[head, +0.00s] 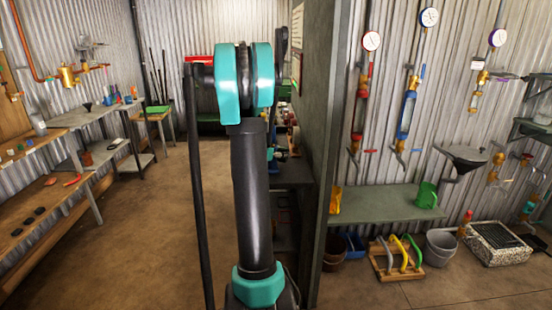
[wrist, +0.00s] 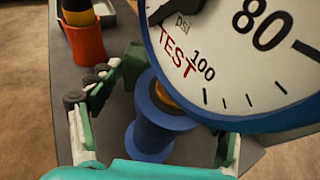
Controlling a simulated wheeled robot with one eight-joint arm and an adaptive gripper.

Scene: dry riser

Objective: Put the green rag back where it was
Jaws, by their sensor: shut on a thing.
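In the wrist view my gripper (wrist: 165,112) has its fingers apart on either side of a blue spool-shaped body (wrist: 152,138). It is shut on this body, which appears to belong to a large blue-rimmed pressure gauge (wrist: 240,60) marked TEST, psi, 80 and 100. The gauge fills the upper right and hides much of the right finger. No green rag can be made out in either view; the green on the fingers looks like their pads. In the head view my arm rises through the middle, and my gripper cannot be made out.
An orange cup (wrist: 86,42) stands on a grey surface beyond the left finger. In the head view, a green tray (head: 157,109) sits on a back table. A green jug (head: 427,195) stands on the right bench (head: 385,206). The floor (head: 150,230) on the left is clear.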

